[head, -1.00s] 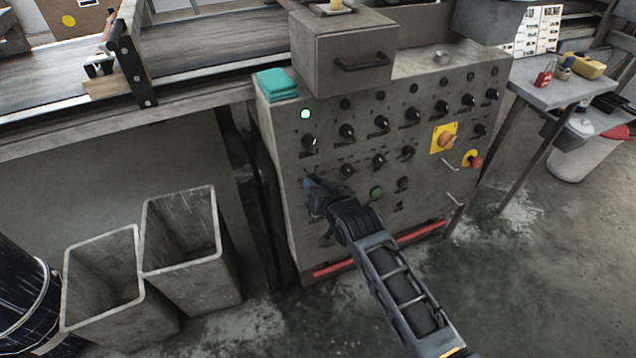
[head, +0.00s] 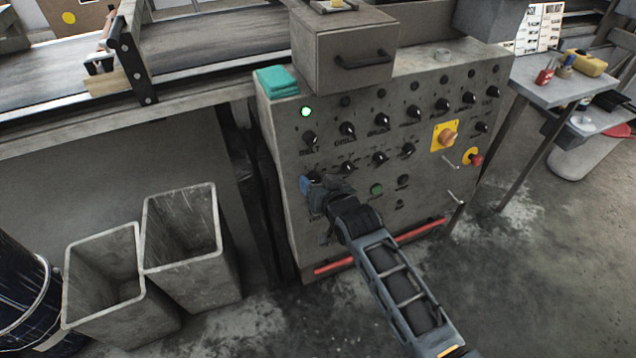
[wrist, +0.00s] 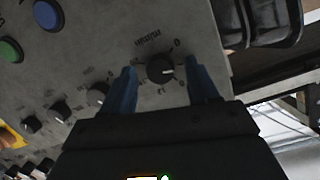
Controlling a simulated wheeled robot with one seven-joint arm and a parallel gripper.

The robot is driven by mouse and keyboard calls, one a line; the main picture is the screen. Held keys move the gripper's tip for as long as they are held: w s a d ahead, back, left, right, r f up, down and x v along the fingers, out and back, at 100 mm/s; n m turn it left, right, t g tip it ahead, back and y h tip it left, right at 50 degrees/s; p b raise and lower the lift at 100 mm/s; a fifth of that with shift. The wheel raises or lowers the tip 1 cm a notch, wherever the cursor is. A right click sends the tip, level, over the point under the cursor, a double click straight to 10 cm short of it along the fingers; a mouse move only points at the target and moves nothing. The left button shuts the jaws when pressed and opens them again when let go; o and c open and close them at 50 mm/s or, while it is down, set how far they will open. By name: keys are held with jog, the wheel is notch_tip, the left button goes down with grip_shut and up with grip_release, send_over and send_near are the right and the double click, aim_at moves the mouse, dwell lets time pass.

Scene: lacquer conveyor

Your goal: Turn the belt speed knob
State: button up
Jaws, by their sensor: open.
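The grey control panel (head: 290,220) carries rows of black knobs. A black knob with a white pointer mark (wrist: 160,68) is at the left end of the second row. My gripper (head: 313,186) is at the left part of the panel in the head view. In the wrist view, the open blue fingers of my gripper (wrist: 161,75) stand on either side of this knob, with a narrow gap showing on both sides.
A lit lamp (head: 306,112) is above the knobs. A green button (head: 376,189) and a blue button (wrist: 48,15) are close by. A yellow-plated switch (head: 446,137) and a red stop button (head: 473,157) are to the right. Grey bins (head: 183,235) stand left.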

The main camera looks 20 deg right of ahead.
jog(key=v, duration=0.7)
jog(key=shift+s+p, duration=0.4)
jog(key=shift+r, duration=0.1)
jog(key=s+r+n+p, duration=0.2)
jog(key=s, duration=2.3)
jog(key=s+r+n+t, duration=0.1)
jog(key=s+r, duration=1.5)
jog(key=s, duration=0.2)
jog(key=shift+d+p, duration=0.15)
jog(key=shift+p, duration=0.2)
jog(key=shift+c, duration=0.3)
